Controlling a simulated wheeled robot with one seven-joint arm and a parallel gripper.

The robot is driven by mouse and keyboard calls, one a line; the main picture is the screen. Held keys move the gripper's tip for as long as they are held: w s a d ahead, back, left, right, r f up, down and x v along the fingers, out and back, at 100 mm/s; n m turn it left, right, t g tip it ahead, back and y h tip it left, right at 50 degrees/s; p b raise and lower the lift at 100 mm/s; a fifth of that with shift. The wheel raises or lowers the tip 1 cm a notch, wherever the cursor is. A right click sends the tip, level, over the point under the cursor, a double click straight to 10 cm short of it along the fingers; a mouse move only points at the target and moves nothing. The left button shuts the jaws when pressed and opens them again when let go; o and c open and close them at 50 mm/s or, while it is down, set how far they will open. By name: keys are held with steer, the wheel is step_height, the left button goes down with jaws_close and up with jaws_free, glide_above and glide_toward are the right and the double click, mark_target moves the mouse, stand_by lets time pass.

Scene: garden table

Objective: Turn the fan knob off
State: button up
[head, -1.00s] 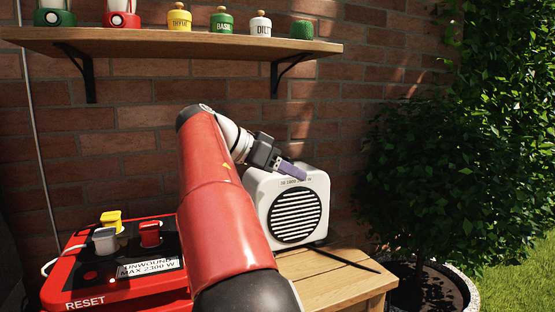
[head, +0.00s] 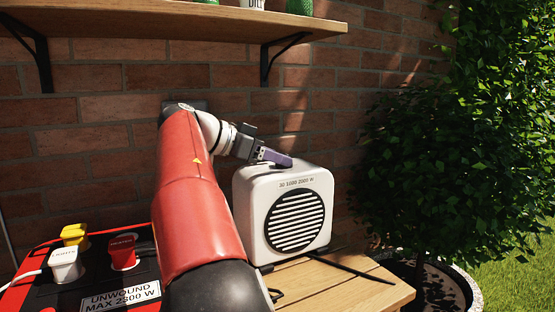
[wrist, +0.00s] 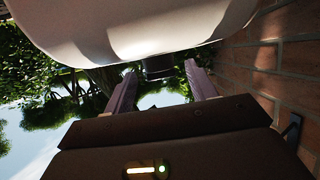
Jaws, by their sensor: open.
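The white fan heater (head: 247,215) stands on the wooden table, with a round black-and-white grille and small printed markings on its upper front. My gripper (head: 285,161) is at the top of the heater, with its purple fingers over the top edge. In the wrist view my gripper (wrist: 160,82) is open, its two fingers apart. A dark knob-like piece (wrist: 158,68) shows between and beyond the fingertips, beside the white heater body (wrist: 130,25). I cannot tell whether the fingers touch it. In the head view the knob is hidden.
A red reel box (head: 30,298) with yellow, white and red plugs stands at lower left. A wooden shelf (head: 180,25) hangs on the brick wall above. A leafy bush (head: 425,160) is at right. A black cable (head: 350,268) lies on the wooden table (head: 345,290).

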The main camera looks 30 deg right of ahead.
steer(key=shift+x, duration=0.85)
steer(key=c, duration=1)
steer(key=shift+f+b, duration=0.1)
steer(key=shift+b, duration=0.2)
steer(key=shift+t+b, duration=0.3)
